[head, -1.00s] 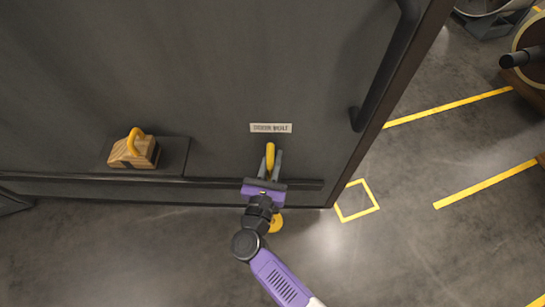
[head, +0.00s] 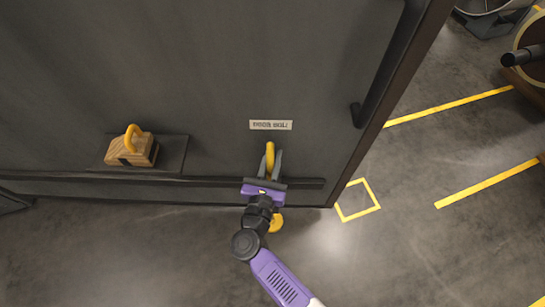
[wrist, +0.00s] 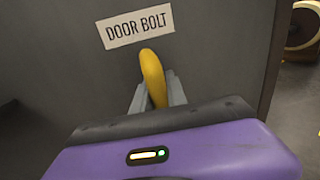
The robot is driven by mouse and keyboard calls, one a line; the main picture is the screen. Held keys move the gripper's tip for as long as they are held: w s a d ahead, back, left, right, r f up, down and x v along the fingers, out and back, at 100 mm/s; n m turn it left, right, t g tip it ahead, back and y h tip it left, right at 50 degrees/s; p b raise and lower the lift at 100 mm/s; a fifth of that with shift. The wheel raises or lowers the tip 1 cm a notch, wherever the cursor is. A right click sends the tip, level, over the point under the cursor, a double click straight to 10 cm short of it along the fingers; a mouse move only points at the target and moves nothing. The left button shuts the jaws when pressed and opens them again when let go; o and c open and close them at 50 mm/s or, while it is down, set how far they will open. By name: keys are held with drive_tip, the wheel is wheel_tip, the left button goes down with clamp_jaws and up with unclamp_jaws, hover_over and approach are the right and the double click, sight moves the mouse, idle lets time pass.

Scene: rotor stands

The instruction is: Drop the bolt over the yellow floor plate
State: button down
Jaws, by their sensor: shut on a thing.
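The bolt's yellow handle (head: 270,158) stands at the dark door panel, just below a white label (head: 271,125). In the wrist view the label reads "DOOR BOLT" and the yellow handle (wrist: 153,78) rises between the grey fingers. My gripper (head: 269,164) is shut on this handle. The lower part of the bolt is hidden behind my purple gripper body. A round yellow floor plate (head: 276,223) lies on the floor below the door's lower edge, partly hidden by my wrist.
A wooden block with a yellow loop handle (head: 133,150) rests on a dark shelf to the left. A dark bar (head: 100,178) runs along the door. A yellow square outline (head: 357,201) marks open floor to the right.

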sight(269, 178)
wheel_tip(269, 178, down, 5)
drive_tip(key=b, duration=0.5)
drive_tip(key=shift+s, duration=0.1)
drive_tip(key=c, duration=1.3)
unclamp_jaws()
drive_tip(key=shift+r, duration=0.1)
drive_tip(key=v, duration=0.7)
drive_tip(key=shift+s+a, duration=0.15)
drive_tip(key=shift+s, duration=0.25)
